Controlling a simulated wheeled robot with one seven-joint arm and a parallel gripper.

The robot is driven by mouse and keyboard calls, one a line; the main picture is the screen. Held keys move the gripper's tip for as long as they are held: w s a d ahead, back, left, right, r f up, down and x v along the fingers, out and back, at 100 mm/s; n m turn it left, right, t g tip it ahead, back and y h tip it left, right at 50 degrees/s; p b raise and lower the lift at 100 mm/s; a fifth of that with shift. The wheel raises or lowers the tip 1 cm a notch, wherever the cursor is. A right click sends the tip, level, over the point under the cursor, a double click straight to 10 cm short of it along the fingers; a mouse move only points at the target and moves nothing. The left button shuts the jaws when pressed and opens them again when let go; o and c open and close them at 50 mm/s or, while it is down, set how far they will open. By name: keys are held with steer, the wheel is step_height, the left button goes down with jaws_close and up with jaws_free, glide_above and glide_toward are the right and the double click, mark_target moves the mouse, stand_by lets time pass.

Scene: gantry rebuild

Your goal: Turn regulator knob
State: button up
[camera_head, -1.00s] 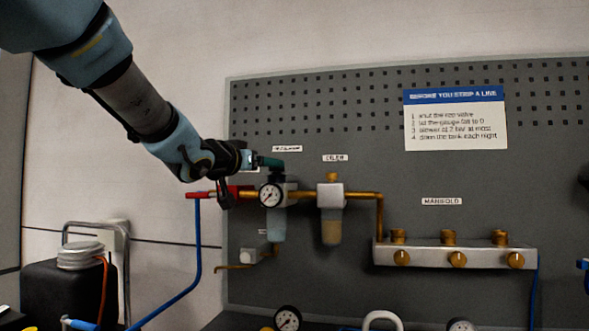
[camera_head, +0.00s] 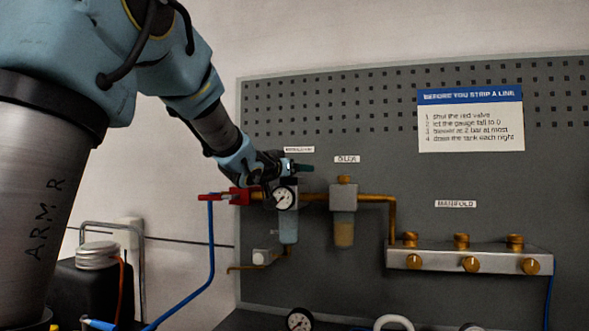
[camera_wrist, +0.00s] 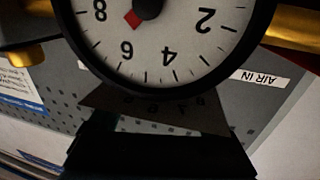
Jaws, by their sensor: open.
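The regulator hangs on the pegboard, with a round white gauge (camera_head: 284,198) on its front and a clear bowl (camera_head: 289,230) below. My gripper (camera_head: 298,168) is at the regulator's top, just above the gauge, its teal-dark finger pointing right. It is open. The regulator knob is hidden behind my gripper, and I cannot tell whether the fingers touch it. In the wrist view the gauge (camera_wrist: 165,55) fills the top, upside down, with a red pointer mark between 8 and 6. Dark gripper parts cover the lower middle there.
A red valve (camera_head: 238,196) with a blue hose sits left of the regulator. The oiler (camera_head: 343,210) stands close on the right along a brass pipe. The manifold (camera_head: 470,259) is further right. A dark tank (camera_head: 92,285) stands at lower left.

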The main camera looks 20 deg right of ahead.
steer(key=shift+c, duration=0.3)
jaws_close()
steer(key=shift+r+g+p, duration=0.15)
steer(key=shift+g+p, duration=0.15)
steer(key=shift+p, duration=0.35)
steer(key=m+g+h+p, duration=0.1)
steer(key=m+g+p, duration=0.1)
steer(key=p, duration=0.1)
steer(key=shift+s+d+r+h+p, duration=0.1)
steer(key=shift+s+r+h+p, duration=0.05)
steer(key=shift+h+p, duration=0.2)
steer(key=m+g+p, duration=0.1)
steer(key=m+g+h+p, duration=0.1)
steer(key=g, duration=0.1)
steer(key=shift+s+d+p, duration=0.1)
steer(key=shift+s+p, duration=0.2)
steer(key=shift+s+d+f+m+g+h+p, duration=0.1)
steer(key=shift+s+m+g+h+p, duration=0.15)
steer(key=shift+m+g+p, duration=0.4)
steer(key=shift+s+d+f+m+g+h+p, duration=0.1)
steer(key=shift+m+g+h+p, duration=0.2)
steer(key=shift+g, duration=0.55)
